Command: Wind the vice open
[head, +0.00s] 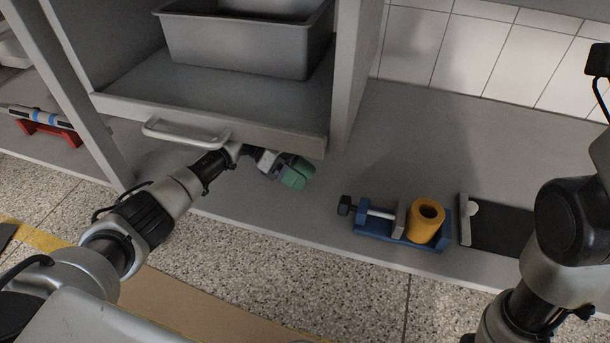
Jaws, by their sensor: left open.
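The small blue vice (372,228) sits on the grey worktop near its front edge. Its dark handle knob (345,206) points left, on a metal screw that leads to a grey jaw (400,218). An orange hollow cylinder (428,219) stands upright at the vice's right end, between the grey jaw and the blue end; I cannot tell how tightly it is held. My left gripper (294,174), with green fingers, is open, up and left of the vice handle and apart from it. My right arm comes in at the right, but its gripper is not visible.
A dark plate with a grey upright edge (465,220) lies right of the vice. A cabinet holding a grey bin (240,45) stands above my left arm, with a bar handle (186,132). A red stand (48,132) is at far left. Worktop behind the vice is clear.

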